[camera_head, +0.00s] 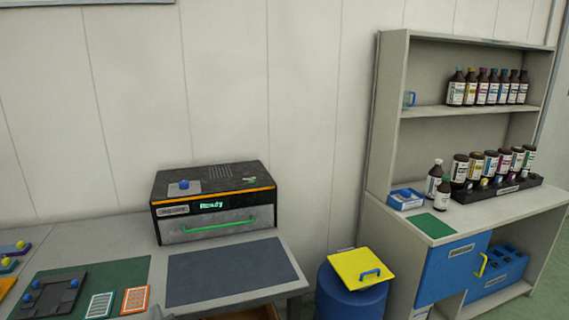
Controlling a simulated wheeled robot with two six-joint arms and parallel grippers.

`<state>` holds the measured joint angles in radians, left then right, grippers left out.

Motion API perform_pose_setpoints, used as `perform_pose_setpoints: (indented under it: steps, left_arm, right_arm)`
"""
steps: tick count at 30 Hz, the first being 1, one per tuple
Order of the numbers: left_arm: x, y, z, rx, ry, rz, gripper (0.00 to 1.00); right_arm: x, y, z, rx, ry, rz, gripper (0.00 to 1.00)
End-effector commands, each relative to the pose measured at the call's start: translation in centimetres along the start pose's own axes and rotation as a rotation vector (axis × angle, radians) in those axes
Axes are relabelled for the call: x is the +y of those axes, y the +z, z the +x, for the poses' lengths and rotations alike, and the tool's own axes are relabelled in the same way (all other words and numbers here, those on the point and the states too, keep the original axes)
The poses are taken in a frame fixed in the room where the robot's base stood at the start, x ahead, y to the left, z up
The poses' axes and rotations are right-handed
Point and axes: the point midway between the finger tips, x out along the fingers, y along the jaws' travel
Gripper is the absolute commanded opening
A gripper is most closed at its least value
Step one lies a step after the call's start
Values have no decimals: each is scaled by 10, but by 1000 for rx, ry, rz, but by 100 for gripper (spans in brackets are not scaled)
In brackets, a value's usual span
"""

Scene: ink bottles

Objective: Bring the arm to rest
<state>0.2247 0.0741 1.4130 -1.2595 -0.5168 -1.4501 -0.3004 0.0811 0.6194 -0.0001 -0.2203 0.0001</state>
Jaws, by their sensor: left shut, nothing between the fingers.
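No gripper or arm of mine can be made out in the head view. The ink bottles stand at the right: a row of dark bottles with coloured caps (488,88) on the upper shelf. Several upturned-looking dark bottles (490,163) stand in a black rack (497,192) on the counter.
A machine with a green handle (205,226) stands on the left table beside a dark mat (230,271). A blue bin with a yellow lid (362,268) stands between table and shelf unit. A blue tray (405,199) and green mat (430,226) lie on the counter.

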Motion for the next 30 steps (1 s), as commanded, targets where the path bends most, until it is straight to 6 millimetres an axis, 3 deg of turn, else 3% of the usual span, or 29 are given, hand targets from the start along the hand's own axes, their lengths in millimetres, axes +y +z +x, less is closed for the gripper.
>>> perform_pose_setpoints:
  steps: [5,10,15,18,24,30]
  left_arm:
    - [41,0,-26,20,119,-268,0]
    - [91,-3,-67,39,287,-629,0]
    - [147,-14,-140,58,555,-1134,0]
    - [167,-20,-190,64,732,-1410,0]
    - [179,-24,-266,64,1014,-1752,0]
    - [177,-22,-321,57,1228,-1934,0]
  right_arm:
    - [-5,-9,0,12,-6,1,32]
    - [-5,-6,0,8,-6,2,32]
    - [-4,-1,0,2,-5,2,32]
    - [-4,-1,0,2,-5,2,32]
    - [-1,0,0,0,-1,1,32]
    - [1,0,0,0,2,-1,32]
